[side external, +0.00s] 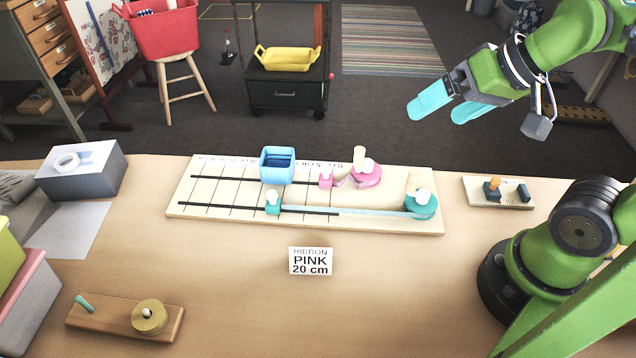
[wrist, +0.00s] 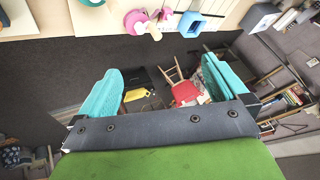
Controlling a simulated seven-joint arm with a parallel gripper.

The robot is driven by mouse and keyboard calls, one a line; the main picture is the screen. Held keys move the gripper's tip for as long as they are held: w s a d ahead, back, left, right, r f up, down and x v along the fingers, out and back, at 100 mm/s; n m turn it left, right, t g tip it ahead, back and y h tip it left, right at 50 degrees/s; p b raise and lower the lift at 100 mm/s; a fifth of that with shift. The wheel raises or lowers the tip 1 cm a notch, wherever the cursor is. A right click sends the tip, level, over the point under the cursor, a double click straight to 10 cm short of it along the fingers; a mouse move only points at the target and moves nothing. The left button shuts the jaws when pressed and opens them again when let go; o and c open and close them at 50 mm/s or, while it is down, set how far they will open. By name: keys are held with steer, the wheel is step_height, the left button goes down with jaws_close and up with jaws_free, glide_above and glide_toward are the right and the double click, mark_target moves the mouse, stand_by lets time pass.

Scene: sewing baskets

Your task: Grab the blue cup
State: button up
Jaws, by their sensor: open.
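The blue cup (side external: 277,165), a square open-topped container, stands on the pale ruled board (side external: 190,212) near its back edge. In the wrist view the blue cup (wrist: 189,25) shows near the top. My gripper (side external: 432,113) is up at the right, beyond the table's far edge and well away from the cup. Its two teal fingers are apart with nothing between them; they also frame the lower part of the wrist view (wrist: 161,70).
A pink clip (side external: 326,178) and pink spool (side external: 366,176) are right of the cup. A teal clip (side external: 272,204) and teal spool (side external: 421,206) have ribbon between them. A card (side external: 311,261) reads "RIBBON PINK 20 cm".

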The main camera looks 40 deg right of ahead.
steer(key=m+g+h, duration=0.2)
steer(key=m+g, duration=0.3)
steer(key=g, duration=0.2)
glide_above(277, 159)
steer(key=s+a, duration=0.2)
steer(key=s, duration=0.1)
step_height(277, 159, down, 5)
step_height(277, 159, down, 17)
steer(key=shift+w+d+r, duration=0.1)
steer(key=shift+d, duration=0.05)
steer(key=shift+c, duration=0.3)
steer(key=c, duration=0.9)
